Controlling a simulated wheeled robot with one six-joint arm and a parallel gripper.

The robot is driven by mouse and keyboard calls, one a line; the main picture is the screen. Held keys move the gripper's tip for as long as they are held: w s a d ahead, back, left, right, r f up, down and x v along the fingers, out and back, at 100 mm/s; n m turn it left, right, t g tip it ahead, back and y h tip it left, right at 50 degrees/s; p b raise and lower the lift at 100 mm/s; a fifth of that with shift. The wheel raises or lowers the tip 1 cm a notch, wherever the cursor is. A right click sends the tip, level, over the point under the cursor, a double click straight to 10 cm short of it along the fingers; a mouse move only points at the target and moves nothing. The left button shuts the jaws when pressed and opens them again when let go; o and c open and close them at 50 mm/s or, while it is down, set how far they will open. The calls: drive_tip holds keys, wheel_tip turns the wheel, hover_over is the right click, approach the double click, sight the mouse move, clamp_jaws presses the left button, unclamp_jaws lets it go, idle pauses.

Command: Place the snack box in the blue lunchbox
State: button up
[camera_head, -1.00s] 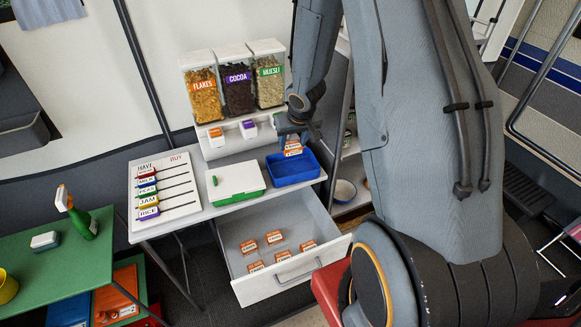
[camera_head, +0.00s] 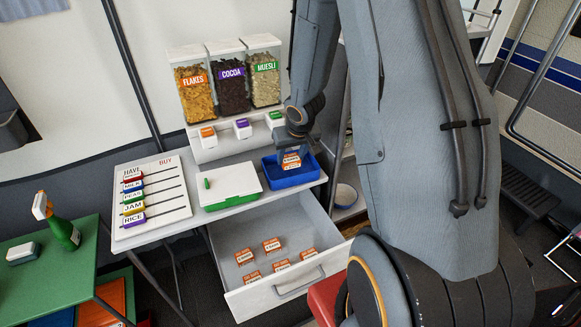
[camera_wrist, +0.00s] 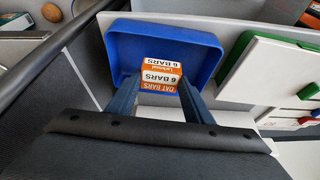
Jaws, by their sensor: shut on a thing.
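An orange and white snack box (camera_head: 291,161) is held at the open blue lunchbox (camera_head: 283,177) on the white counter. In the wrist view the snack box (camera_wrist: 161,75) reads "OAT BARS, 6 BARS" and sits between the fingers of my gripper (camera_wrist: 160,92). The blue lunchbox (camera_wrist: 203,45) lies behind and around it there. My gripper (camera_head: 297,150) is shut on the snack box, over the lunchbox's interior. I cannot tell whether the box touches the lunchbox floor.
A white-lidded green lunchbox (camera_head: 228,186) stands just left of the blue one. An open drawer (camera_head: 222,240) with several more snack boxes juts out below. Cereal dispensers (camera_head: 229,78) stand behind, and a labelled board (camera_head: 152,197) lies at the left.

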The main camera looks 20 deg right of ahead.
sight(292, 161)
drive_tip(key=shift+f+b, duration=1.65)
drive_tip(key=shift+f, duration=0.15)
drive_tip(key=shift+f, duration=0.15)
drive_tip(key=o, duration=1)
drive_tip(key=shift+o, duration=0.2)
